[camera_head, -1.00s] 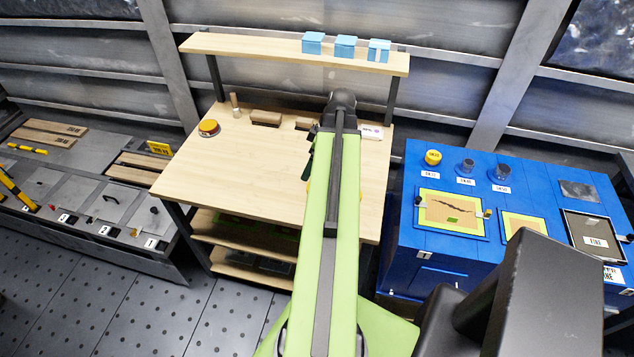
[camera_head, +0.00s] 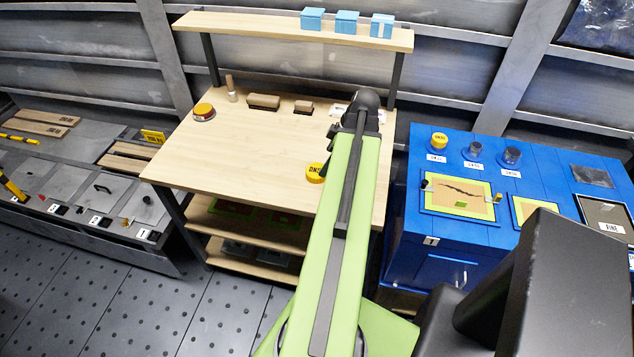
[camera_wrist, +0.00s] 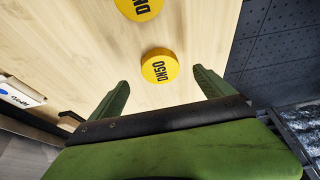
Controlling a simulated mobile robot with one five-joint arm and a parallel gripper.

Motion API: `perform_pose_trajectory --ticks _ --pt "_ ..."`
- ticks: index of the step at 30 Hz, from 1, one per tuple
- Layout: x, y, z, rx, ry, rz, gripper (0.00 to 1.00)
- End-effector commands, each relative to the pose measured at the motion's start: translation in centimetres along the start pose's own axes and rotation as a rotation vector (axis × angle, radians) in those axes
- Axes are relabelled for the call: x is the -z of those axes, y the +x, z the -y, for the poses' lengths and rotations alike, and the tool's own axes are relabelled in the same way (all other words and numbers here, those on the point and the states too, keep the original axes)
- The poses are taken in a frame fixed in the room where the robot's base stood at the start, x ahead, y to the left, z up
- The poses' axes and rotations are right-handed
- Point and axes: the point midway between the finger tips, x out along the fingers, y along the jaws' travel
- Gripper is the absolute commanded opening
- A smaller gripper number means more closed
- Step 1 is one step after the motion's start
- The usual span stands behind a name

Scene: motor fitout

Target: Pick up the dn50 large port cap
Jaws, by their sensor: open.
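In the wrist view, my gripper (camera_wrist: 160,80) is open and empty, its two green fingers spread wide over the wooden bench. A round yellow cap marked DN50 (camera_wrist: 160,66) lies on the bench, framed between the fingertips. Its distance below them is hard to judge. A second yellow cap (camera_wrist: 138,8) with partly cut-off DN lettering lies farther up at the picture's edge. In the head view, one yellow DN cap (camera_head: 315,173) shows beside my arm; I cannot tell which of the two it is. My arm hides the gripper there.
A blue cabinet (camera_head: 455,270) stands at right with another yellow cap (camera_head: 439,140). The bench's left half is mostly clear.

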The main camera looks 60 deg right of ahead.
Motion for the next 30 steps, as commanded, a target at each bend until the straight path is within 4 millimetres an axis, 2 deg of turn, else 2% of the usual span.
perform_pose_trajectory --ticks 1,9,18,25,26,30 --pt "-0.3 1.7 0.0 0.000 -0.001 0.000 0.92" --pt "0.1 2.4 0.0 0.001 0.001 0.000 0.92" --pt "0.4 7.2 0.0 0.001 -0.001 0.000 0.92" --pt "0.7 7.0 0.0 0.001 0.000 0.001 0.92" --pt "0.7 7.0 0.0 0.001 0.000 0.001 0.91" --pt "0.7 7.0 0.0 0.001 0.000 0.001 0.72"
